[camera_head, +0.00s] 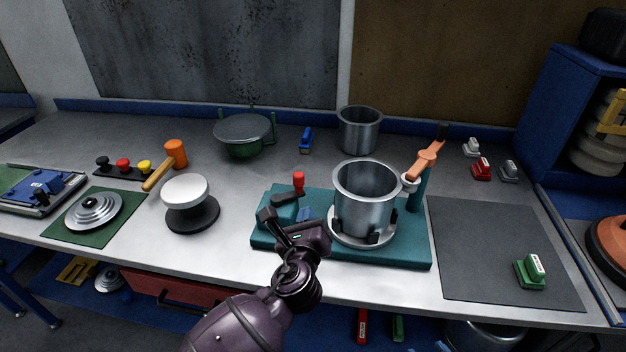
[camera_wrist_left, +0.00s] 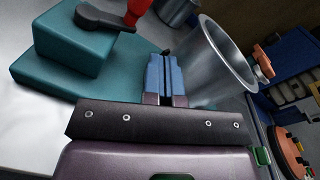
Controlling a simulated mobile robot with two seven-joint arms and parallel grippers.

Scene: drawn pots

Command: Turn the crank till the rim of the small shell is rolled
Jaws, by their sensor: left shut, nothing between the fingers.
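A steel shell (camera_head: 366,205) stands upright on the round plate (camera_head: 333,237) of a teal machine (camera_head: 400,252); its open rim also shows in the wrist view (camera_wrist_left: 215,65). An orange roller arm (camera_head: 425,161) on a teal post stands at the rim's right side. The crank's red knob (camera_head: 298,182) stands above the machine's teal block at left; the wrist view shows the red handle (camera_wrist_left: 137,10) and black crank arm (camera_wrist_left: 100,17). My left gripper (camera_head: 304,214), with blue fingers (camera_wrist_left: 165,76), is shut and empty between block and shell, apart from the knob. My right gripper is out of view.
A second steel shell (camera_head: 360,130) stands behind. A green lidded pot (camera_head: 243,134), a white-topped stand (camera_head: 187,203) and an orange-headed mallet (camera_head: 175,154) are left. The dark mat (camera_head: 490,250) at right is mostly bare, with a green block (camera_head: 531,271).

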